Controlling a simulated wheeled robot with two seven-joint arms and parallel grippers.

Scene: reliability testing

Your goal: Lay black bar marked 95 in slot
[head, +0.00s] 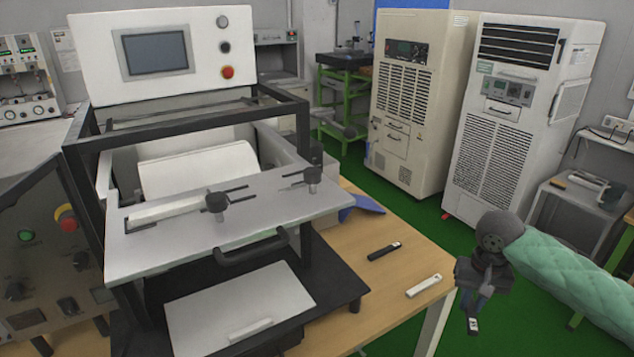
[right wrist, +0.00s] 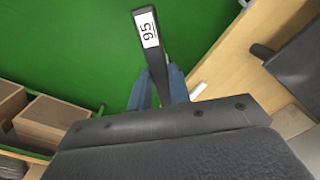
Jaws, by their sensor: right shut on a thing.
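The black bar marked 95 (right wrist: 152,62) is held between the bluish fingers of my right gripper (right wrist: 159,92), with its white label end sticking out past them. In the head view my right gripper (head: 478,290) hangs off the table's right edge, and the bar's label end (head: 473,325) shows below it. The label faces the wrist camera and reads 95. The machine's grey plate (head: 290,215) carries two black knobs and a pale bar in an elongated recess. I cannot tell which opening is the slot. My left gripper is not in view.
Another black bar (head: 384,251) with a white end and a white bar (head: 424,286) lie on the wooden table (head: 350,285). A blue object (head: 360,207) sits behind them. The machine's black frame (head: 85,200) surrounds the plate, with a handle (head: 250,246) in front.

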